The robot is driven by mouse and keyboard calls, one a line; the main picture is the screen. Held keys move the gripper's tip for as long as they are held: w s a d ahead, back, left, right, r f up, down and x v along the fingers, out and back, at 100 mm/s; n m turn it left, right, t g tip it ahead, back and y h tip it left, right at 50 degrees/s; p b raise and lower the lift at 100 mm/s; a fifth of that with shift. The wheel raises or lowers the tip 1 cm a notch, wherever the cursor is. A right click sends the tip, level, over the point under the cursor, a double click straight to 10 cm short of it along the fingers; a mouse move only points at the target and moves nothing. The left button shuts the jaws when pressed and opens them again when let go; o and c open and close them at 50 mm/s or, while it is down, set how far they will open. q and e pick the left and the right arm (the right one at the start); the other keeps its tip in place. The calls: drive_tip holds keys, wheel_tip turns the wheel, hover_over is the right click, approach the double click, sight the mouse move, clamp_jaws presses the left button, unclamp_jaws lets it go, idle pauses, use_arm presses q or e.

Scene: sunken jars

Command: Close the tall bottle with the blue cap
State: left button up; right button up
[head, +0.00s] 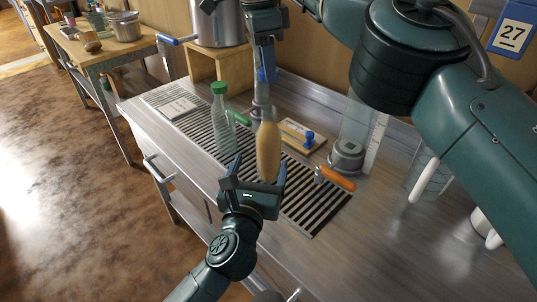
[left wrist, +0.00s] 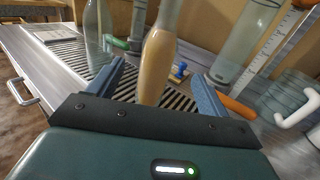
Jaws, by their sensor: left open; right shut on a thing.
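The tall bottle (head: 268,150), filled with something tan, stands upright on the slatted grate; no cap shows on its narrow neck. It also shows in the left wrist view (left wrist: 157,62), its top cut off by the frame. My left gripper (head: 253,172) is open at its near side, with a finger to either side of the bottle in the picture; contact is not clear. My right gripper (head: 264,72) points down above and behind the bottle. It is shut on a small bright blue piece (head: 262,76), apparently the blue cap, partly hidden by the fingers.
A clear bottle with a green cap (head: 222,122) stands left of the tall bottle. A wooden board (head: 290,127) with a blue knob (head: 308,138) lies behind it. A glass cylinder (head: 357,115) and an orange handle (head: 336,179) are at the right.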

sight(270, 134)
use_arm(q)
drive_tip(key=w, duration=0.4)
drive_tip(key=w+d, duration=0.1)
drive_tip(key=w, duration=0.2)
drive_tip(key=w+d, duration=0.1)
drive_tip(key=w, duration=0.3)
drive_tip(key=shift+w+d, duration=0.15)
drive_tip(key=shift+w, duration=0.15)
drive_tip(key=c, duration=1.5)
drive_tip(key=shift+o, duration=0.2)
use_arm(e)
drive_tip(key=shift+f, duration=2.5)
drive_tip(key=shift+f, duration=0.15)
drive_tip(key=shift+f, duration=0.75)
drive_tip(key=shift+f, duration=0.6)
